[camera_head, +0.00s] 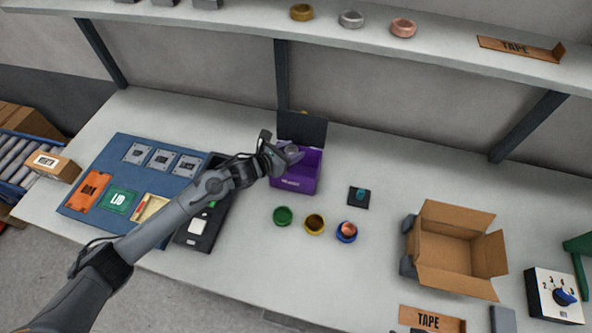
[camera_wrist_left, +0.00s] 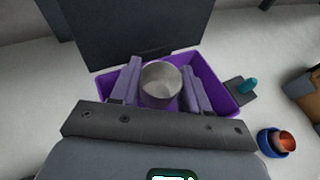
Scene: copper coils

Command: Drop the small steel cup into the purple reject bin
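The small steel cup (camera_wrist_left: 161,82) sits between the two fingers of my left gripper (camera_wrist_left: 158,88) in the left wrist view, with its open top facing the camera. The fingers press on both sides of it. In the head view my left gripper (camera_head: 284,157) is over the purple reject bin (camera_head: 300,182), and the cup (camera_head: 293,151) shows small at its tip. The bin's purple wall also shows around the fingers in the left wrist view (camera_wrist_left: 214,78). How high the cup is above the bin floor is hard to tell. My right gripper is in neither view.
A dark upright panel (camera_head: 303,129) stands behind the bin. Green (camera_head: 282,215), yellow (camera_head: 314,224) and blue (camera_head: 346,232) cups stand in front, the blue one holding a copper piece. A black pad with a teal knob (camera_head: 360,195) and an open cardboard box (camera_head: 447,250) are to the right.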

